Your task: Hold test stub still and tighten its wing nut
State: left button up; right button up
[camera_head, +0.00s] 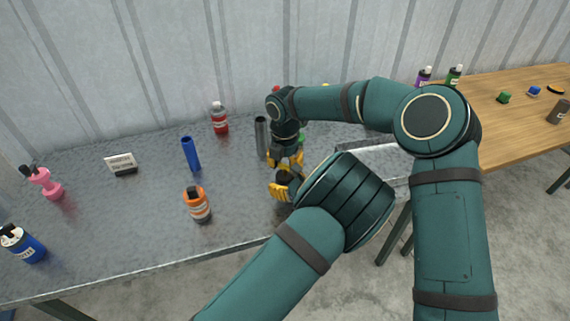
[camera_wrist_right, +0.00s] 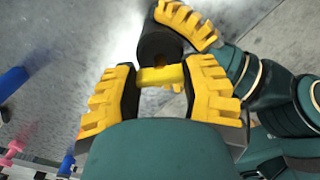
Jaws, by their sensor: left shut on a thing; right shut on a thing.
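The test stub (camera_wrist_right: 158,42) is a dark cylinder seen end-on in the right wrist view. The yellow wing nut (camera_wrist_right: 161,75) is a bar at its near end. My right gripper (camera_head: 287,160) points down from above and is shut on the wing nut, one yellow finger on each side. My left gripper (camera_head: 282,189) reaches in low over the table and is shut on the stub; one of its yellow fingers (camera_wrist_right: 187,22) shows beside the stub. In the head view the grippers and my left forearm mostly hide the stub and nut.
The grey metal table (camera_head: 140,225) holds an orange bottle (camera_head: 197,205), a blue cylinder (camera_head: 190,154), a grey pipe (camera_head: 262,137) and a red bottle (camera_head: 219,118) near the grippers. A small sign (camera_head: 121,163) stands further left. A wooden table (camera_head: 515,105) is at right.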

aim_at(285, 164)
dwell(0.3)
jog(key=o, duration=1.2)
jog(key=shift+o, duration=0.2)
notch_tip(285, 164, up, 12)
